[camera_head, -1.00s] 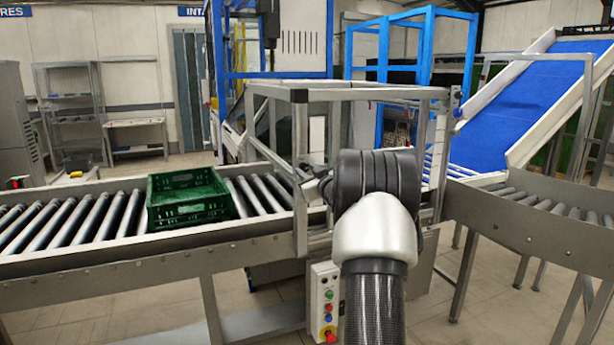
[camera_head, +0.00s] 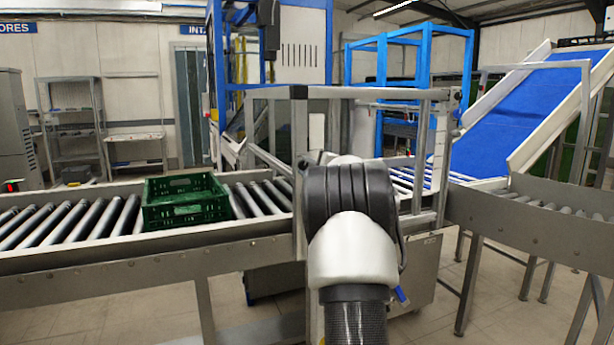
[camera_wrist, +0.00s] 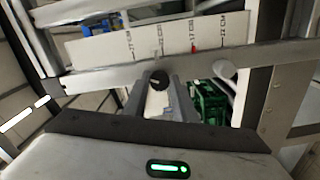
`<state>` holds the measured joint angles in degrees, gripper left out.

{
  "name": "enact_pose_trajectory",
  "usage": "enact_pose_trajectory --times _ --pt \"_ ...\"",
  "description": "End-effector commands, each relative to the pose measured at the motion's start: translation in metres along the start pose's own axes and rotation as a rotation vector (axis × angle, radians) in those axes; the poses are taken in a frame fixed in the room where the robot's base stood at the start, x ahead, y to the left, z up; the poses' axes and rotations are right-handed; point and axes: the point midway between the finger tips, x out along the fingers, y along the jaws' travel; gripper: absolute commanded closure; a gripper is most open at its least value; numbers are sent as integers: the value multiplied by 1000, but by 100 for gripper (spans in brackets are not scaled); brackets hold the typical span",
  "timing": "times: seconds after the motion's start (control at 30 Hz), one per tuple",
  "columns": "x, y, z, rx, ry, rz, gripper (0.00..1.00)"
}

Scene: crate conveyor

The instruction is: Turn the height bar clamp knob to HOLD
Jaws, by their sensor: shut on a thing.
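A black round clamp knob (camera_wrist: 158,80) sits on the grey metal height bar (camera_wrist: 105,80) in the middle of the wrist view. My gripper (camera_wrist: 160,93) is shut on the knob, one finger on each side of it. A pale scale plate (camera_wrist: 120,46) with "17 CM" marks and a red mark runs above the bar. I cannot read a HOLD label or tell the knob's setting. In the head view my arm hides the gripper and the knob.
A green crate (camera_head: 186,203) stands on the roller conveyor (camera_head: 90,222) to the left. The metal frame (camera_head: 300,150) rises close around my arm. A blue inclined belt (camera_head: 520,110) is at the right. Green crate mesh (camera_wrist: 209,102) shows beyond the bar in the wrist view.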

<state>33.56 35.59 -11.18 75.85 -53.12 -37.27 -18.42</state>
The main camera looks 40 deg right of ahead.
Motion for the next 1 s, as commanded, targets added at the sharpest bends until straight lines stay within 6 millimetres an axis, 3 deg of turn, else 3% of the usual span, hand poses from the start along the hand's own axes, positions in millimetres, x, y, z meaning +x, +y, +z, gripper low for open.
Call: enact_pose_trajectory --times 0.5,1.0 --pt "0 -1 0 -382 0 -1 98" --pt "0 1 0 -479 0 -1 98"
